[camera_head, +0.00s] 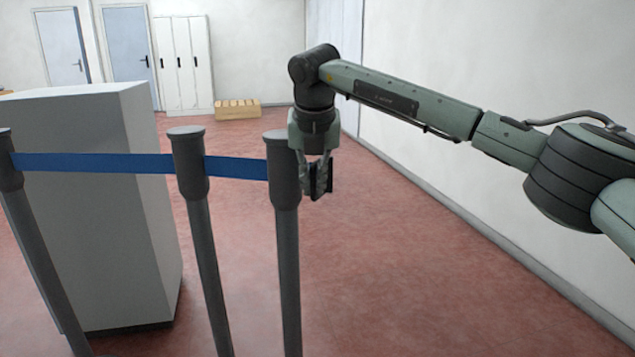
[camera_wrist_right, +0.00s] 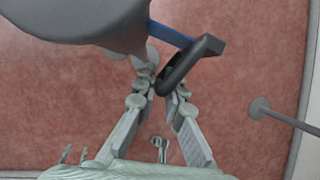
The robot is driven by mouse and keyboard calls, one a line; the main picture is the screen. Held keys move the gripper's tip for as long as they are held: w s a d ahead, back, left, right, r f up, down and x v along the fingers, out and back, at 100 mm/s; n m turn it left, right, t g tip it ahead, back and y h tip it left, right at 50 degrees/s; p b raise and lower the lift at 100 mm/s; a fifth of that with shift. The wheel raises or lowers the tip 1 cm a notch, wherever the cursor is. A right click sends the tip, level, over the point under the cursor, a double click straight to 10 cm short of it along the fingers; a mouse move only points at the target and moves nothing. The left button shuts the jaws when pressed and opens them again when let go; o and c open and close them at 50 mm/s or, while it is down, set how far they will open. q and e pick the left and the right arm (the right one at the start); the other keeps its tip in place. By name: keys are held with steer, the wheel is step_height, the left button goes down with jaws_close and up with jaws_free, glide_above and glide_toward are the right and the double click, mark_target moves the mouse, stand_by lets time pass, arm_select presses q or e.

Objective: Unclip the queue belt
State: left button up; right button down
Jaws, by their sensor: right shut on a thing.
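The blue queue belt (camera_head: 95,163) runs level past the middle post (camera_head: 187,160) to the head of the right post (camera_head: 283,175). My right gripper (camera_head: 318,182) points down just right of that post head. It is shut on a black clip (camera_head: 329,178). In the right wrist view, the clip (camera_wrist_right: 195,60) is a dark bent piece with its lower end between the fingertips (camera_wrist_right: 165,92). A short length of blue belt (camera_wrist_right: 170,35) reaches it from beside the large grey post head (camera_wrist_right: 75,15). I cannot tell whether the clip still touches the post. My left gripper is out of view.
A left post (camera_head: 10,170) stands at the picture's edge, with a large grey box-shaped block (camera_head: 90,240) behind the belt. White lockers (camera_head: 183,65) and a wooden crate (camera_head: 237,109) stand at the back. Red floor right of the posts is clear up to the wall.

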stand_by(0.3)
steer(key=c, duration=1.6)
jaws_free()
steer(key=v, duration=1.2)
steer(key=shift+r, duration=0.1)
